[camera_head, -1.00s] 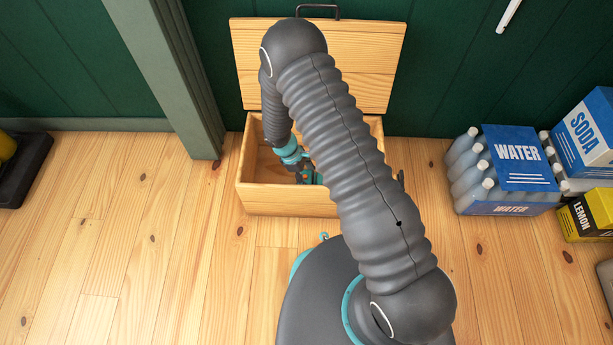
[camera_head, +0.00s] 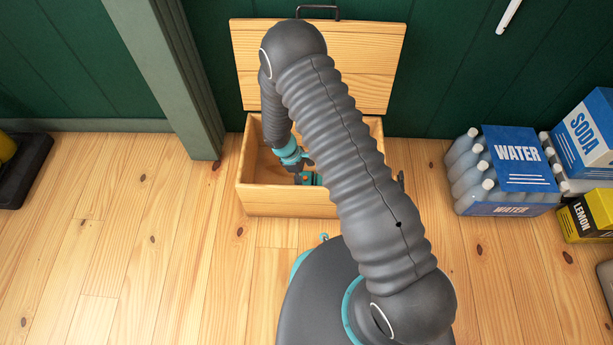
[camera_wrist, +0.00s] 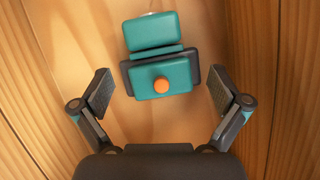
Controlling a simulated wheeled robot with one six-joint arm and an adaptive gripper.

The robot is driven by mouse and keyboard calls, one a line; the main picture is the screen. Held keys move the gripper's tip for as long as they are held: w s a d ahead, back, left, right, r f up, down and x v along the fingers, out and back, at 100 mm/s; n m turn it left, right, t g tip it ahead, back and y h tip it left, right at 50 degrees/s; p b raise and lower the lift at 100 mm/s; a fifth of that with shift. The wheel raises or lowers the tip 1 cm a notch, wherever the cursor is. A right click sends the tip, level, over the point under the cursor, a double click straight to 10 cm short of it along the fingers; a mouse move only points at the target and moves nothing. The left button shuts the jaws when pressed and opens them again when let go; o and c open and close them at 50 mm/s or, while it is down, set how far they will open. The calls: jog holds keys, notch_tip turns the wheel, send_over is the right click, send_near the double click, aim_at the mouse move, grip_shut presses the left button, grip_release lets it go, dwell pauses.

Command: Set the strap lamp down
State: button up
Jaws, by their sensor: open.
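The strap lamp (camera_wrist: 163,78) is a teal block with an orange button and dark side parts. It lies on the floor of the wooden box in the wrist view, and a teal bit of it shows in the head view (camera_head: 309,178). My gripper (camera_wrist: 160,92) is open, with one finger on each side of the lamp's near end and a gap on both sides. In the head view my arm reaches down into the box and hides much of its inside.
The wooden box (camera_head: 285,203) stands against the green wall with its lid (camera_head: 365,65) raised. Its side walls rise close to my gripper. A water pack (camera_head: 508,170), a soda box (camera_head: 585,135) and a lemon box (camera_head: 587,217) stand at the right.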

jog(key=p+v, duration=0.1)
jog(key=v, duration=1)
jog(key=shift+r, duration=0.3)
jog(key=s+d+r+m+t+y, duration=0.1)
jog(key=d+r+m, duration=0.35)
jog(key=r, duration=0.95)
jog(key=s+d+r+m+t+y, duration=0.1)
jog(key=d+r+m+y, duration=0.15)
jog(key=d+r, duration=0.75)
jog(key=s+d+r+m+t, duration=0.2)
jog(key=s+r+m, duration=0.2)
jog(key=s+r, duration=0.5)
jog(key=s+d+r+m+t, duration=0.2)
jog(key=s+d+r+m, duration=0.1)
jog(key=s+r, duration=0.6)
jog(key=shift+s+d+m+t+y, duration=0.25)
jog(key=shift+s+m+y, duration=0.2)
jog(key=shift+s+m, duration=0.35)
